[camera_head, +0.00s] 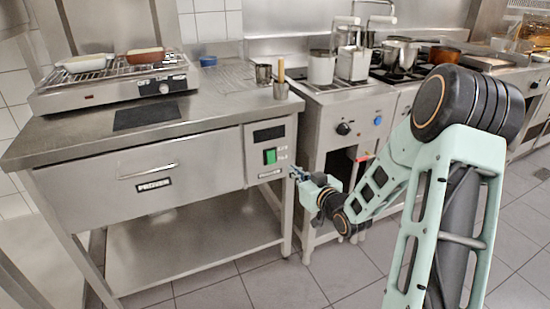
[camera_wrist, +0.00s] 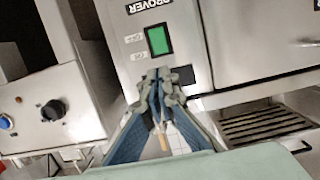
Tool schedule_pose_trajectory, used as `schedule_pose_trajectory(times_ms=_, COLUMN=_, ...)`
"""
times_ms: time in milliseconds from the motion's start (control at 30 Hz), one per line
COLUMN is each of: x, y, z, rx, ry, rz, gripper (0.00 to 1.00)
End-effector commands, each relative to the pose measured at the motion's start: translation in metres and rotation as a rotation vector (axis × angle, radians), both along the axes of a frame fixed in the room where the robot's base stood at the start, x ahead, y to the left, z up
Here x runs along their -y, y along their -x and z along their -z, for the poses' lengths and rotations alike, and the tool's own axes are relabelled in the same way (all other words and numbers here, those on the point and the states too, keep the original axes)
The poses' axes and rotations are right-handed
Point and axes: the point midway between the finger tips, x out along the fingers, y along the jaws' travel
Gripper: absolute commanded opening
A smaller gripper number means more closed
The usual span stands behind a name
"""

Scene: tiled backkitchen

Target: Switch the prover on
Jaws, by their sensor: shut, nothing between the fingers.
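The prover (camera_head: 205,173) is a steel drawer unit under the worktop, with a PROVER label on its shut drawer. Its control panel at the right end carries a green rocker switch (camera_head: 270,156) and a dark display (camera_head: 269,133). In the wrist view the green switch (camera_wrist: 158,40) lies just beyond my fingertips, with small markings beside it. My gripper (camera_head: 295,172) is shut and empty, just right of the panel in the head view. In the wrist view my gripper (camera_wrist: 160,76) points at the panel below the switch. I cannot tell which way the switch is tilted or whether the fingertips touch the panel.
A stove with knobs (camera_head: 343,128) stands right of the prover. A grill (camera_head: 115,80) with two dishes, a dark mat (camera_head: 146,115) and metal cups (camera_head: 264,74) stand on the worktop. An open shelf (camera_head: 190,240) lies below the drawer. The tiled floor in front is clear.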

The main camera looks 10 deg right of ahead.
Motion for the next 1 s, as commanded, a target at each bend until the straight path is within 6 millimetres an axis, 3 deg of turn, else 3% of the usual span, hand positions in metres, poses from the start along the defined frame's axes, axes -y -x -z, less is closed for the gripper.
schedule_pose_trajectory(times_ms=167, x=-0.005, y=-0.017, z=0.005, rx=0.001, ry=0.001, rz=-0.001, gripper=0.00)
schedule_pose_trajectory(times_ms=700, x=-0.031, y=-0.112, z=0.025, rx=0.001, ry=0.000, rz=-0.001, gripper=0.00)
schedule_pose_trajectory(times_ms=1000, x=-0.035, y=-0.131, z=0.027, rx=0.000, ry=0.000, rz=0.000, gripper=0.00)
